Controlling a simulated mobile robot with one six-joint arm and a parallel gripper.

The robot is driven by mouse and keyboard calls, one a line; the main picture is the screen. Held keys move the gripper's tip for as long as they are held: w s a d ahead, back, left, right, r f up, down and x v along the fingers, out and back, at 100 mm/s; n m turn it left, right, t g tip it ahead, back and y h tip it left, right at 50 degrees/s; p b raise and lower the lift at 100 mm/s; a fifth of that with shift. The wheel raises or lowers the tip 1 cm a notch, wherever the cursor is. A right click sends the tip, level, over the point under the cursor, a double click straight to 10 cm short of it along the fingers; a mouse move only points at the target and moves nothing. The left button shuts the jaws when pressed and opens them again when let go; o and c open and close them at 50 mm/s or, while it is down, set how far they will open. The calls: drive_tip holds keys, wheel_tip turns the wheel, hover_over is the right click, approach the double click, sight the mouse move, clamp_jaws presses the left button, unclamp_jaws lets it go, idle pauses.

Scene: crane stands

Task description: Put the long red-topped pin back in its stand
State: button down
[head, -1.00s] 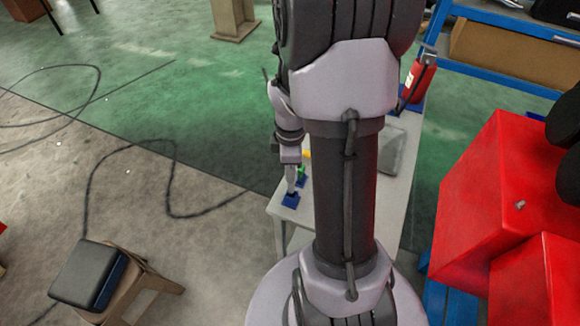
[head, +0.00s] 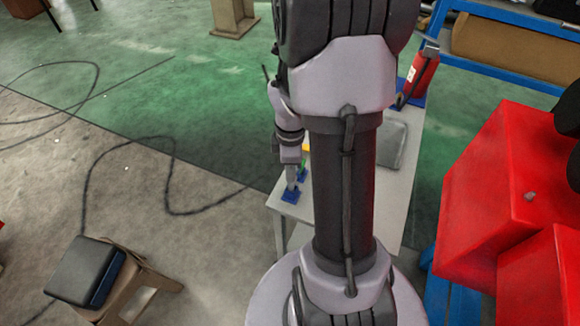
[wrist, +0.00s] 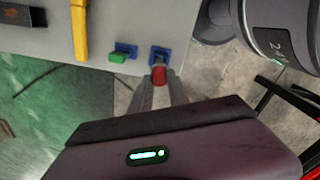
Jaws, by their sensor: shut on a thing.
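The red-topped pin (wrist: 158,75) shows as a red cap between my gripper's fingertips (wrist: 158,82) in the wrist view. My gripper is shut on it. A blue stand (wrist: 160,52) lies right at the cap, near the table edge; its middle is partly covered. I cannot tell how deep the pin's shaft sits in it. In the head view my gripper (head: 291,184) is directly over the blue stand (head: 290,196) at the table's front left corner; the pin cannot be made out there.
A green-topped piece (wrist: 118,57) in another blue stand is close to the left, then a yellow object (wrist: 80,30) and a dark box (wrist: 22,14) on the pale table (wrist: 125,15). A fire extinguisher (head: 421,75) and red boxes (head: 490,200) are to the right.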

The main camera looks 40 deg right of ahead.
drive_tip(key=shift+f+b, duration=0.75)
drive_tip(key=shift+f, duration=0.35)
drive_tip(key=c, duration=1.2)
unclamp_jaws()
drive_tip(key=shift+r, duration=0.1)
wheel_tip(320, 180, up, 5)
drive_tip(key=p, duration=0.5)
drive_tip(key=shift+r, duration=0.1)
